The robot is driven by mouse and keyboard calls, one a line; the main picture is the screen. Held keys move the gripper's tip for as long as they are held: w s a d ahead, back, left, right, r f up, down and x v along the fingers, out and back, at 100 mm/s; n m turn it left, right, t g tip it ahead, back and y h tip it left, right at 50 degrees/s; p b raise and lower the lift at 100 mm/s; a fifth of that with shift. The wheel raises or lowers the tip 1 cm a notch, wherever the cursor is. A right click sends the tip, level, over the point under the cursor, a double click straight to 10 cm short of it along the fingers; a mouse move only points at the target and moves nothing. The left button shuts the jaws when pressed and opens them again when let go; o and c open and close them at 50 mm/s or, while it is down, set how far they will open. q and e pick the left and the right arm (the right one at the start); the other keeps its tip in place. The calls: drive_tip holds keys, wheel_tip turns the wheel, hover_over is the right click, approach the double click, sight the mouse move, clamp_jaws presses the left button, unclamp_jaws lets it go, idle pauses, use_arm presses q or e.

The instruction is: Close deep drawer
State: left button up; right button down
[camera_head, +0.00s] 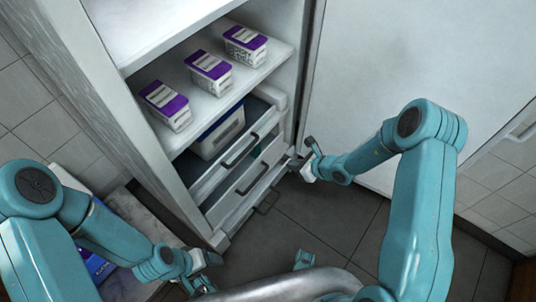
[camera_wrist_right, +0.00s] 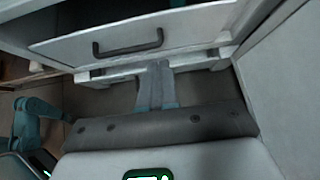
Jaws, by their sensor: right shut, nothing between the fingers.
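A white cabinet stands open, with drawers low inside it. The upper drawer (camera_head: 207,185) has a dark bar handle (camera_head: 241,151). Below it is another drawer (camera_head: 232,205) with a similar handle (camera_head: 251,179). In the right wrist view a white drawer front (camera_wrist_right: 190,32) with a dark handle (camera_wrist_right: 128,43) fills the top, a dark gap above its edge. My right gripper (camera_head: 309,167) is shut and empty, to the right of the drawers; its fingers (camera_wrist_right: 155,75) point below the handle. My left gripper (camera_head: 203,275) is low, left of centre; its jaw is unclear.
A pale bin (camera_head: 219,136) sits beneath that shelf. The open white door (camera_head: 370,60) is close to my right arm. Dark floor tiles (camera_head: 325,215) in front look clear.

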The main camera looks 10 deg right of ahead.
drive_tip(key=b, duration=0.3)
approach(261, 158)
wheel_tip(261, 158, down, 3)
drive_tip(key=shift+w+a+f+b, duration=0.2)
drive_tip(key=shift+w+a+b, duration=0.1)
drive_tip(key=shift+w+a, duration=0.3)
drive_tip(key=shift+w+a+f+b, duration=0.2)
drive_tip(key=shift+w+a+b, duration=0.05)
drive_tip(key=shift+w+a, duration=0.6)
drive_tip(key=shift+w, duration=0.25)
use_arm(q)
drive_tip(key=f, duration=0.4)
drive_tip(key=shift+a+f, duration=0.15)
drive_tip(key=shift+a, duration=0.15)
use_arm(e)
drive_tip(key=shift+r, duration=0.1)
use_arm(q)
drive_tip(key=shift+w, duration=0.1)
